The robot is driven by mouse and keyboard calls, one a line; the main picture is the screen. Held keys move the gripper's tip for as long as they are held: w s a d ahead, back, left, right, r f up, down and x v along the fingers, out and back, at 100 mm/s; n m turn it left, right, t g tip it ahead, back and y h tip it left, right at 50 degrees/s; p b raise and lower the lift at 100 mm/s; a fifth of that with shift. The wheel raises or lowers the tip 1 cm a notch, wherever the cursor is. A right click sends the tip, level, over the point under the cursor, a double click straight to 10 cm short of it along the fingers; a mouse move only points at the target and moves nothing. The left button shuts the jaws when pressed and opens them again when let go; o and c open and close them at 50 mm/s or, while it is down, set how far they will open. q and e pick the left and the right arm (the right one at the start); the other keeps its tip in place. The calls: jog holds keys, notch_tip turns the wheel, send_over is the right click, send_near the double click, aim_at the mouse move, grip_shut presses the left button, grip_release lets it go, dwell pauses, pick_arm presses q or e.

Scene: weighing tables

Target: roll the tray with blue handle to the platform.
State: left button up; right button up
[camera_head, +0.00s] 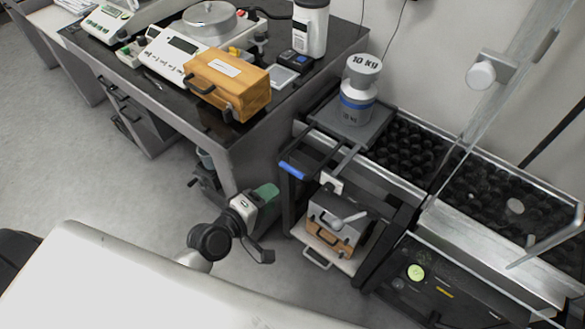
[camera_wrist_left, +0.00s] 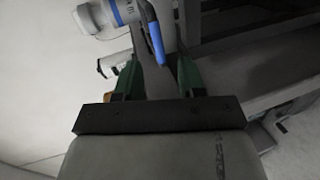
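The tray (camera_head: 378,125) is a dark flat plate at the left end of the black roller bed (camera_head: 408,152). A grey 10 KG weight (camera_head: 359,92) with a blue band stands upright on it. The tray's blue handle (camera_head: 292,170) sticks out toward the front left. My left gripper (camera_head: 266,195), with green fingers, is below and left of the handle, apart from it. In the left wrist view, its fingers (camera_wrist_left: 158,64) are spread, with the blue handle (camera_wrist_left: 157,43) showing ahead, between their lines. My right gripper is not in view.
A dark table (camera_head: 235,143) with an orange case (camera_head: 228,84) and scales stands left of the handle, its corner near my left gripper. Below the tray, a cart (camera_head: 333,252) holds cases. A clear panel (camera_head: 505,85) rises over the roller bed. Grey floor is open at left.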

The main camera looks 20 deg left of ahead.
aim_at(293, 169)
pick_arm(q)
jog(key=shift+n+t, duration=0.4)
jog(key=shift+n, duration=0.4)
jog(key=x, duration=0.3)
jog(key=a+x, duration=0.1)
jog(key=x, duration=0.7)
jog(key=shift+w+a, duration=0.2)
jog(key=shift+w, duration=0.25)
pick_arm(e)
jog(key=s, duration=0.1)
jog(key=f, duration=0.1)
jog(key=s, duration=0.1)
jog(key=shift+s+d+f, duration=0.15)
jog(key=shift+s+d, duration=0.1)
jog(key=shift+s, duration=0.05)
pick_arm(q)
grip_shut()
